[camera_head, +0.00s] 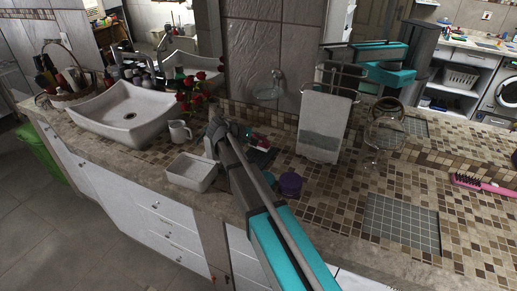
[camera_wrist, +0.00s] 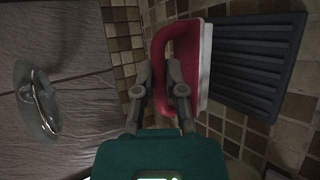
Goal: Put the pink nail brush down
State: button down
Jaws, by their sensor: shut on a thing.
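The pink nail brush (camera_wrist: 187,38) shows in the wrist view with a looped handle and a pale side facing right. My gripper (camera_wrist: 158,68) is shut on its handle. In the head view my gripper (camera_head: 219,130) is over the back of the mosaic counter, and the arm hides most of the area around it; a small reddish patch there may be the brush. A dark ridged tray (camera_wrist: 257,65) lies right beside the brush in the wrist view. I cannot tell whether the brush touches the tray or the counter.
A white rectangular dish (camera_head: 190,174), a white pitcher (camera_head: 180,131) and a purple round object (camera_head: 290,184) stand near my arm. A towel on a rack (camera_head: 323,125) and a glass bowl (camera_head: 383,138) are to the right. A pink hairbrush (camera_head: 483,184) lies far right.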

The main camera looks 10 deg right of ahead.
jog(key=shift+f, duration=0.1)
dwell(0.3)
jog(key=shift+w+d+f+b, duration=0.1)
jog(key=shift+w+f+b, duration=0.35)
jog(key=shift+f+b, duration=1.5)
jog(key=shift+b, duration=0.05)
jog(key=shift+f, duration=0.1)
jog(key=c, duration=0.7)
grip_release()
jog(key=shift+s+a+r, duration=0.1)
jog(key=shift+a+r, duration=0.1)
jog(key=shift+r, duration=0.1)
jog(key=p+v, duration=0.6)
jog(key=v, duration=0.5)
jog(key=shift+s+a+r, duration=0.1)
jog(key=shift+s+a, duration=0.05)
jog(key=shift+a, duration=0.1)
